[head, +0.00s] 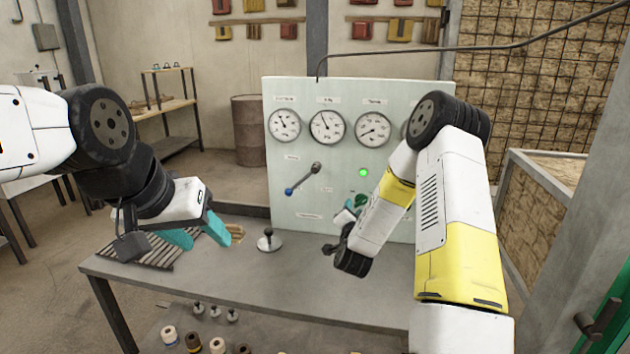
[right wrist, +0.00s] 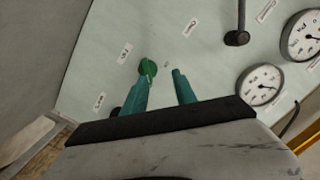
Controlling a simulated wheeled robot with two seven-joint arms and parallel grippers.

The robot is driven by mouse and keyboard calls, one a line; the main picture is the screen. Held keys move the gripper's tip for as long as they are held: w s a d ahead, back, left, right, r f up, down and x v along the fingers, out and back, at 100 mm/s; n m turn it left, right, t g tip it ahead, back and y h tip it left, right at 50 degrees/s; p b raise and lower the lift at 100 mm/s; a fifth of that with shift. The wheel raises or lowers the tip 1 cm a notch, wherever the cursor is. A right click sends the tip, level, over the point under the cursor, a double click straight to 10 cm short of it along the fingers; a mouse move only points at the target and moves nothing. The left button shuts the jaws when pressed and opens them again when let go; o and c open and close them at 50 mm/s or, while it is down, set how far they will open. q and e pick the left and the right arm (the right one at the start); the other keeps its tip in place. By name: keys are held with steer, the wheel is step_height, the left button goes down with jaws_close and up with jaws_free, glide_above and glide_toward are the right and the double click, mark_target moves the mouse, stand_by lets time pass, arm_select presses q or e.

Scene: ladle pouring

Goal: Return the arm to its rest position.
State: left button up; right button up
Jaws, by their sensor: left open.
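My right arm reaches to the upright pale panel (head: 300,215). My right gripper (right wrist: 162,80) shows two teal fingers with an empty gap between them. The tip of one finger is close to a green knob (right wrist: 148,68) on the panel; I cannot tell whether they touch. In the head view the right gripper (head: 349,211) is partly hidden by its own wrist, beside the green knob (head: 362,200). My left gripper (head: 209,243) is open and empty above the left part of the table (head: 240,285).
A lit green lamp (head: 364,172), a blue-ended lever (head: 303,179) and several gauges are on the panel. A small black-knobbed lever (head: 269,240) stands on the table, near a slatted grate (head: 150,255). A crate (head: 545,195) stands at right.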

steer(key=s+a+r+n+g+y, duration=0.2)
steer(key=s+a+r+n, duration=0.15)
steer(key=r, duration=0.35)
steer(key=s+a+r+n+g+y, duration=0.2)
steer(key=s+r+n+y, duration=0.15)
steer(key=r, duration=0.35)
steer(key=s+r+n+g, duration=0.2)
steer(key=s+g, duration=0.1)
steer(key=s, duration=1.2)
steer(key=s+d+r+n+g, duration=0.1)
steer(key=s+r+n+g, duration=0.1)
steer(key=s, duration=1.3)
steer(key=shift+s+d+r+n+g, duration=0.2)
steer(key=shift+r+n+g, duration=0.15)
steer(key=shift+g, duration=0.45)
